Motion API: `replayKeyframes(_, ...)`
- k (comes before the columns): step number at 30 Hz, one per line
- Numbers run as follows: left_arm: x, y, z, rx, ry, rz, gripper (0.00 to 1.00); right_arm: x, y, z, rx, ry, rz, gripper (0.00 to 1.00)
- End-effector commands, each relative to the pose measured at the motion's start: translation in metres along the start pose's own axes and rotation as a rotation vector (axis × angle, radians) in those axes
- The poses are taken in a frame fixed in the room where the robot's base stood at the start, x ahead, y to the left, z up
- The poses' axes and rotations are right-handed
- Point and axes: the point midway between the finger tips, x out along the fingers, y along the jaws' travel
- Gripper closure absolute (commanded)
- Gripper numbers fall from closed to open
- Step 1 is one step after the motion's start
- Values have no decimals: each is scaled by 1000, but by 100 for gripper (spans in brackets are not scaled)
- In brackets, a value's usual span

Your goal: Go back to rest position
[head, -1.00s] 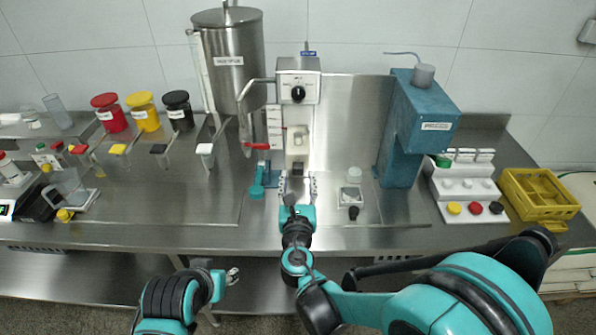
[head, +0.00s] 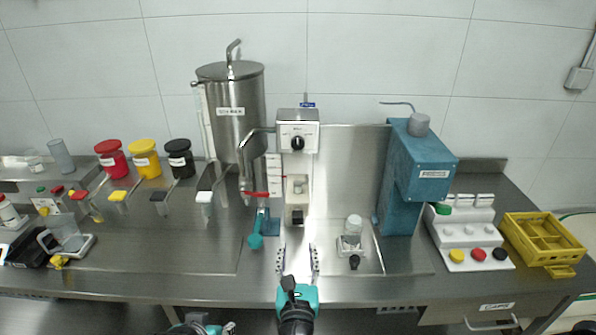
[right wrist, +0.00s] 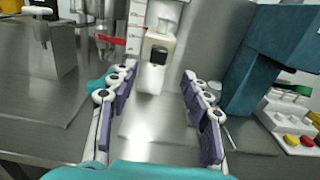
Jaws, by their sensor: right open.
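My right gripper (head: 297,262) is at the front edge of the steel table in the head view, pointing toward the colloid mill (head: 297,150). Its two fingers are spread apart with nothing between them, as the right wrist view (right wrist: 158,105) also shows. My left gripper (head: 228,328) shows only as a small part at the bottom edge of the head view, below the table's front edge. Whether it is open or shut is not clear.
A small glass jar (head: 352,232) stands on a plate right of my right gripper. A teal handle (head: 256,236) lies to its left. The table's front middle is clear.

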Motion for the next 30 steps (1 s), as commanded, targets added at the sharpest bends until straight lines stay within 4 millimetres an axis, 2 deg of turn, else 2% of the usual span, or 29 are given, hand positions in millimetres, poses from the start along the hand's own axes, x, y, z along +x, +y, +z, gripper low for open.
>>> replayKeyframes(2,0,0,0,0,0,0,60,1,-9,-1,49,17,-21,52)
replayKeyframes(5,0,0,0,0,0,0,60,4,-40,-6,249,78,-97,52)
replayKeyframes(8,0,0,0,0,0,0,60,0,-91,-17,618,162,-251,52)
replayKeyframes(10,0,0,0,0,0,0,60,-11,-128,-28,938,206,-397,52)
replayKeyframes(12,0,0,0,0,0,0,60,-30,-158,-41,1266,227,-555,52)
replayKeyframes(15,0,0,0,0,0,0,60,-64,-186,-57,1727,214,-795,52)
replayKeyframes(18,0,0,0,0,0,0,60,-98,-195,-67,2137,161,-1022,52)
replayKeyframes(21,0,0,0,0,0,0,60,-125,-194,-72,2453,93,-1212,52)
replayKeyframes(24,0,0,0,0,0,0,60,-142,-188,-72,2660,35,-1345,52)
replayKeyframes(29,0,0,0,0,0,0,60,-152,-181,-71,2790,-5,-1434,52)
replayKeyframes(30,0,0,0,0,0,0,60,-152,-181,-71,-2791,6,1436,52)
